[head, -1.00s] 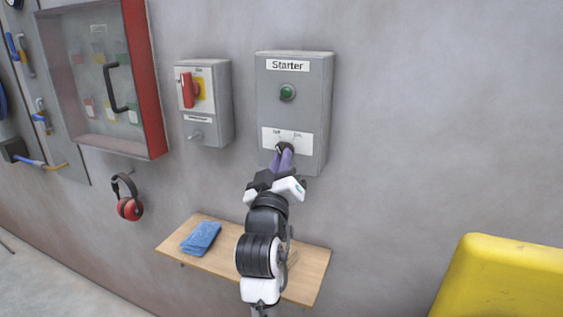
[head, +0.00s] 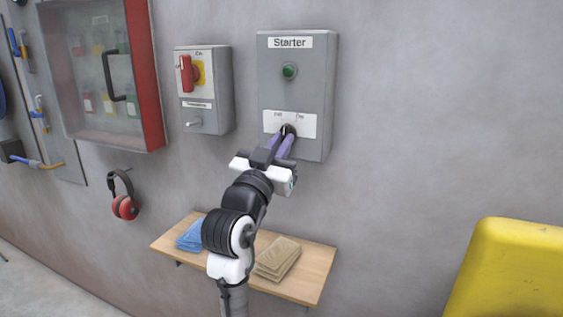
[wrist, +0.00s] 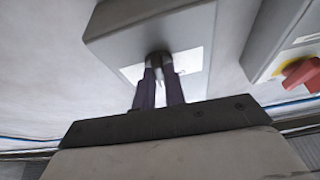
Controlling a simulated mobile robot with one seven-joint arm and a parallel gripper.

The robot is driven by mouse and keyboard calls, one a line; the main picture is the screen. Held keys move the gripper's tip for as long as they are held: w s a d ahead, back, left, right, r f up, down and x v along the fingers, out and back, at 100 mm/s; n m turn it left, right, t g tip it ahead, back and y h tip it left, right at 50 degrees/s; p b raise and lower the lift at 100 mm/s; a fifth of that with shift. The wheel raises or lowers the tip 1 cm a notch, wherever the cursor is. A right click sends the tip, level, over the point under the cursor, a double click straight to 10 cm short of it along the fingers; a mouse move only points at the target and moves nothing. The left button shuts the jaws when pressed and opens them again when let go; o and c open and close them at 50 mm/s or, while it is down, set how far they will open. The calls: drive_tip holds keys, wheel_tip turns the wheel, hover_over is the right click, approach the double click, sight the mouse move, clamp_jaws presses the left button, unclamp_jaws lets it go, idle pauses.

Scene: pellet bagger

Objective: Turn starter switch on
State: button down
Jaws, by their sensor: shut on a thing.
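The grey Starter box (head: 296,92) hangs on the wall, with a green round button (head: 289,71) near its top and a white label plate low on its front. The dark starter switch knob (head: 289,130) sits on that plate between OFF and ON marks. My gripper (head: 287,137) has its purple fingers shut on the knob, which they partly hide. In the wrist view the fingers reach up to the knob (wrist: 158,60) on the underside view of the box. The knob's exact pointing direction is hard to tell.
Left of it is a grey box with a red-and-yellow rotary switch (head: 190,74). A red-framed glass cabinet (head: 105,70) and red earmuffs (head: 124,205) hang further left. A wooden shelf (head: 315,270) with a blue cloth is below; a yellow object (head: 505,270) stands at right.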

drive_tip(key=shift+w+a+m+g+h+b, duration=0.1)
drive_tip(key=shift+m+g+h+b, duration=0.6)
drive_tip(key=shift+m+b, duration=0.8)
drive_tip(key=shift+a+m+g+h+b, duration=0.1)
drive_tip(key=shift+m+g+h+b, duration=0.6)
drive_tip(key=shift+m, duration=1.4)
drive_tip(key=shift+r+b, duration=0.15)
drive_tip(key=shift+b, duration=0.15)
drive_tip(key=c, duration=1.5)
unclamp_jaws()
drive_tip(key=shift+o, duration=0.2)
drive_tip(key=b+v, duration=0.3)
drive_tip(key=v, duration=1)
drive_tip(key=shift+s+a+f, duration=0.2)
drive_tip(key=shift+a+f, duration=0.05)
drive_tip(key=shift+f, duration=0.1)
